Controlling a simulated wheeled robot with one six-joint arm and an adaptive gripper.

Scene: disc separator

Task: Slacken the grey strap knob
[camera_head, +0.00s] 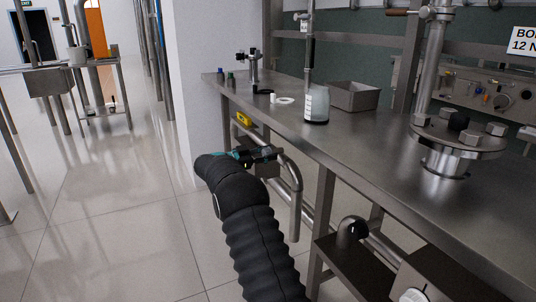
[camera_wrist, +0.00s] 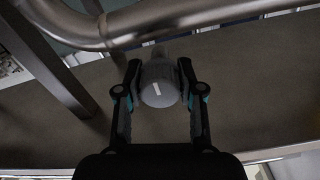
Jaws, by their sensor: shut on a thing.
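The grey knob (camera_wrist: 160,88) is in the middle of the wrist view, a rounded grey cap with a white mark on its face. My gripper (camera_wrist: 159,70) has one finger on each side of it and is shut on it. In the head view my gripper (camera_head: 264,153) is at the front of the steel bench, just below its edge, beside a bent metal pipe (camera_head: 295,190). The knob cannot be made out there. The strap is not clear in either view.
The steel bench (camera_head: 390,150) bears a white-labelled bottle (camera_head: 317,105), a steel tray (camera_head: 353,95) and a bolted flange (camera_head: 458,135). A yellow tag (camera_head: 243,119) is under the bench edge. A thick pipe (camera_wrist: 200,20) crosses close above the knob in the wrist view.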

